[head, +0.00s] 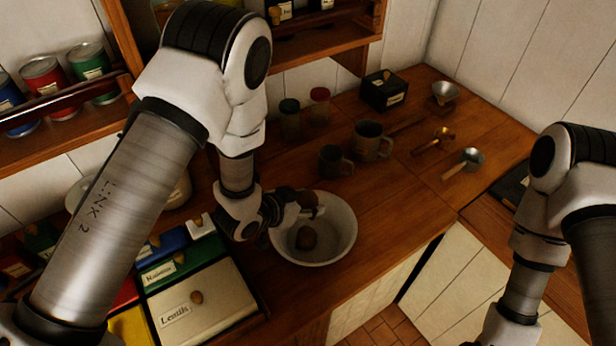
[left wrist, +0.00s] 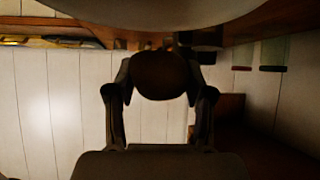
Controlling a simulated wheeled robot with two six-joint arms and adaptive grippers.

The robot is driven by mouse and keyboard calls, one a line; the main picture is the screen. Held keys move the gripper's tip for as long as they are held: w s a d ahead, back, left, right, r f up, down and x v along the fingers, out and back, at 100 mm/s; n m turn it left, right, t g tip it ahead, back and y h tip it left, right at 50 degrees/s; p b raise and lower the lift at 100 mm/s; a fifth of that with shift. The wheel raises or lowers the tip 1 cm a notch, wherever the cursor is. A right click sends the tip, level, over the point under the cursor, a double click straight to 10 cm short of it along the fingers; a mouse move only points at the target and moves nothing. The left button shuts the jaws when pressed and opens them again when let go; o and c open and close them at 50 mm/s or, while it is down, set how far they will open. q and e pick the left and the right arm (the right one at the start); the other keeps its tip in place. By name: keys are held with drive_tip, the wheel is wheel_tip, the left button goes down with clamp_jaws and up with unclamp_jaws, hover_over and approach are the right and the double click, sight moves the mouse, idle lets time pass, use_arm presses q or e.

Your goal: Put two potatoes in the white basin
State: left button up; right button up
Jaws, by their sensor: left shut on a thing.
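The white basin (head: 345,232) stands on the wooden counter, left of the middle. One brown potato (head: 306,238) lies inside it. My left gripper (head: 300,206) is over the basin's back left part, shut on a second dark brown potato (head: 307,198). In the left wrist view this potato (left wrist: 160,75) sits between the two fingers of the left gripper (left wrist: 160,88). The basin's pale underside or rim (left wrist: 160,10) fills the top of that view. My right arm is at the right of the head view, but its gripper is out of frame.
Two dark mugs (head: 372,141) (head: 333,161) stand behind the basin. Two jars (head: 319,106) (head: 289,119) are at the back. Metal scoops (head: 464,163) and a funnel (head: 445,93) lie to the right. A labelled box (head: 197,304) is at left. Counter right of the basin is clear.

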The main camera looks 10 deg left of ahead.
use_arm(q)
drive_tip(key=s+f+b, duration=0.2)
drive_tip(key=s, duration=0.1)
drive_tip(key=shift+d, duration=0.1)
drive_tip(key=f, duration=0.1)
drive_tip(key=w+f+b, duration=0.1)
drive_tip(key=f+b, duration=0.1)
drive_tip(key=shift+w+f, duration=0.25)
drive_tip(key=shift+f, duration=0.05)
drive_tip(key=shift+w+f, duration=0.1)
drive_tip(key=shift+s+r, duration=0.3)
drive_tip(key=shift+s, duration=0.05)
drive_tip(key=o, duration=1.3)
drive_tip(key=shift+s+r, duration=0.1)
drive_tip(key=shift+w+f, duration=0.2)
drive_tip(key=shift+w, duration=0.05)
drive_tip(key=v, duration=1.2)
use_arm(e)
drive_tip(key=f, duration=0.1)
drive_tip(key=s+f, duration=0.1)
drive_tip(key=f, duration=0.2)
drive_tip(key=shift+s+f, duration=0.1)
drive_tip(key=shift+s, duration=0.25)
drive_tip(key=shift+d, duration=0.1)
